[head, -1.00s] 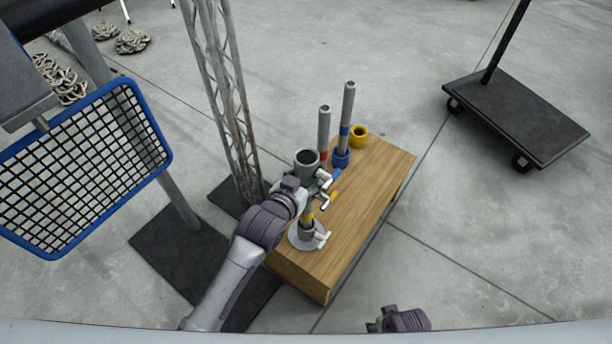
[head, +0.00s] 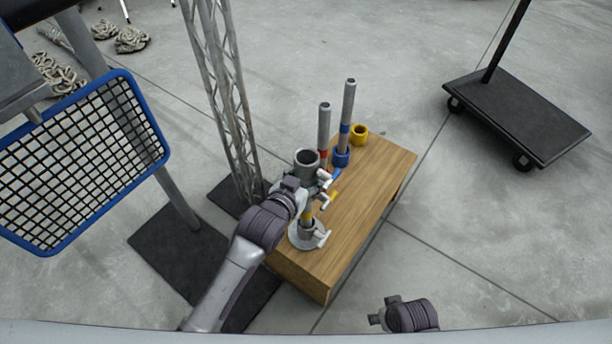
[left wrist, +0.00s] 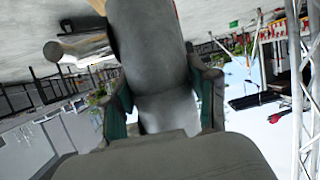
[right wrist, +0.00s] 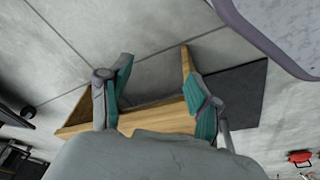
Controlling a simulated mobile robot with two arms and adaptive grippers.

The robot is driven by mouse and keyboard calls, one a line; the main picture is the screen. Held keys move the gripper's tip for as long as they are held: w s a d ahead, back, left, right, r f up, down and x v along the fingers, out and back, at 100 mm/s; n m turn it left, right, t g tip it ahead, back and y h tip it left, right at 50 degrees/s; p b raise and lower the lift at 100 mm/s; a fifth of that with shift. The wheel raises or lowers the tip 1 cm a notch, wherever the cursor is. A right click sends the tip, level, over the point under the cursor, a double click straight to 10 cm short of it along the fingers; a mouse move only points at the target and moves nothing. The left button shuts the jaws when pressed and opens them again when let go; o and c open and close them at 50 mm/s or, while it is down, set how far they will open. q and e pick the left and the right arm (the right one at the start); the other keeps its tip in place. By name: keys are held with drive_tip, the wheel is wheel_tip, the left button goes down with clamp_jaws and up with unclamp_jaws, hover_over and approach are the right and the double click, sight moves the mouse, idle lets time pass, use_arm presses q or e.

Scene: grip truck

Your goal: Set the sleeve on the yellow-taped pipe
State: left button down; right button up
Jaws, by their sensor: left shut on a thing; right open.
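The sleeve (head: 307,161) is a dark grey open-topped cylinder. My left gripper (head: 303,186) is shut on it; the left wrist view shows the grey sleeve (left wrist: 150,50) between the fingers, with a side stub. The sleeve is upright in line above the yellow-taped pipe (head: 307,216). The pipe's yellow band shows below the gripper, and its top is hidden, so I cannot tell whether the sleeve is around it. A pale round flange (head: 299,241) is at the pipe's foot. My right gripper (head: 385,311) is low at the front; its open, empty fingers show in the right wrist view (right wrist: 157,98).
The wooden box (head: 365,225) also bears a red-taped pipe (head: 324,125), a blue-taped pipe (head: 348,105) with a blue collar (head: 342,157), and a yellow ring (head: 360,132). A lattice tower (head: 225,100) stands left. A cart (head: 515,115) stands right. The floor between is clear.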

sight(306, 185)
use_arm(q)
drive_tip(key=shift+f+b, duration=0.35)
drive_tip(key=shift+b, duration=0.2)
drive_tip(key=shift+f+b, duration=0.25)
drive_tip(key=shift+b, duration=0.1)
drive_tip(key=shift+f, duration=0.2)
drive_tip(key=shift+f+b, duration=0.1)
drive_tip(key=shift+b, duration=0.25)
drive_tip(key=shift+f+b, duration=0.25)
drive_tip(key=shift+b, duration=0.05)
use_arm(e)
drive_tip(key=w+v, duration=0.2)
drive_tip(key=v, duration=0.9)
drive_tip(key=shift+w+r+t, duration=0.4)
drive_tip(key=shift+w+r, duration=0.1)
drive_tip(key=shift+w, duration=0.05)
use_arm(q)
drive_tip(key=shift+f, duration=0.4)
